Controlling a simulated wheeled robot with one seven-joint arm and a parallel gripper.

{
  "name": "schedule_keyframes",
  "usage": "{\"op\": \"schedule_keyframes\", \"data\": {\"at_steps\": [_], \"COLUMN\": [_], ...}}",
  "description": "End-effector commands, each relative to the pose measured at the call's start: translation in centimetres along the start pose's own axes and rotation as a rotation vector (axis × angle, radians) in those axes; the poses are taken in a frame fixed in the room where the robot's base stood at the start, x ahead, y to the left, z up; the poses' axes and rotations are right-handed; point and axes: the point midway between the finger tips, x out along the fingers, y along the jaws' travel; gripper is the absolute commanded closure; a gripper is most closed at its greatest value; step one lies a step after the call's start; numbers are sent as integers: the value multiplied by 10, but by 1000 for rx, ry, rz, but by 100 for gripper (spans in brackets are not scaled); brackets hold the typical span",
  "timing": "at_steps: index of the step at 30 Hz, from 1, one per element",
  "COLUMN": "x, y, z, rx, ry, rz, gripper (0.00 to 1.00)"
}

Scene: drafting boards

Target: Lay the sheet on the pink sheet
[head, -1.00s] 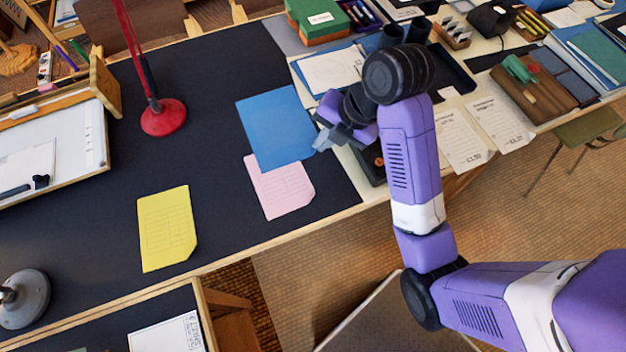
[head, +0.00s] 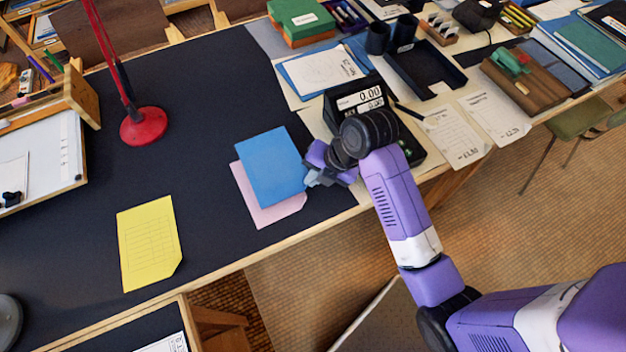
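A blue sheet (head: 270,165) lies flat over most of the pink sheet (head: 282,212), whose left edge and lower strip still show. The blue sheet is shifted up and right of the pink one; I cannot tell if it touches it or hangs just above. My gripper (head: 309,179) is at the blue sheet's right edge, its fingers closed on that edge as far as I can see. The pink sheet lies on the dark board near its front edge.
A yellow sheet (head: 150,243) lies to the left. A red lamp base (head: 144,126) stands behind it. A device with a number display (head: 364,101) is just behind my gripper. The dark board between the lamp and the sheets is clear.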

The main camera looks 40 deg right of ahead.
Motion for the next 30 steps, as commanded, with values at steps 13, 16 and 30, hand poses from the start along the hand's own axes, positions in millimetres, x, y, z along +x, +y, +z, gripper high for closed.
{"op": "schedule_keyframes", "data": {"at_steps": [13, 16, 30], "x": [17, 20, 26], "y": [-8, -9, -12], "z": [0, 0, 0], "rx": [1, 1, 0], "ry": [-1, 0, 0], "rz": [1, 1, 1], "gripper": [100, 100, 77]}}
